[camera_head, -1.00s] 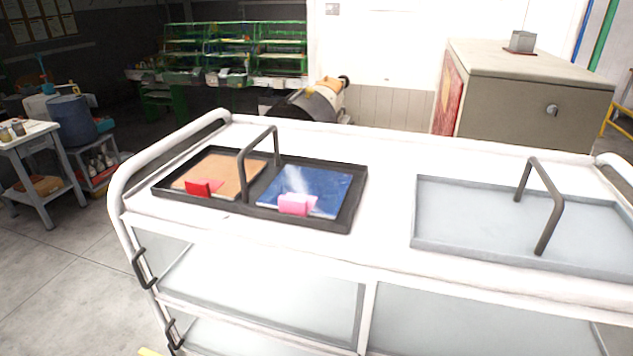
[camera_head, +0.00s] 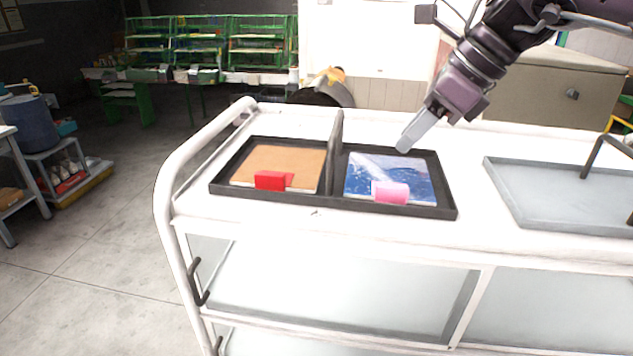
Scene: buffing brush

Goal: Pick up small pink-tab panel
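The small panel with a pink tab (camera_head: 391,191) has a blue, glossy face (camera_head: 408,172). It lies in the right compartment of a black tray (camera_head: 447,212) on the white cart. My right gripper (camera_head: 405,147) reaches in from the upper right and hangs above the back edge of that compartment, apart from the panel and its tab. Its fingers show side-on as one grey shape, so I cannot tell whether they are apart; nothing shows between them. My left gripper is not in view.
A tan panel with a red tab (camera_head: 270,180) lies in the tray's left compartment. A dark handle (camera_head: 337,150) rises between the compartments. A grey tray (camera_head: 540,215) with a handle stands right on the cart top (camera_head: 330,226). Bare cart surface lies between the trays.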

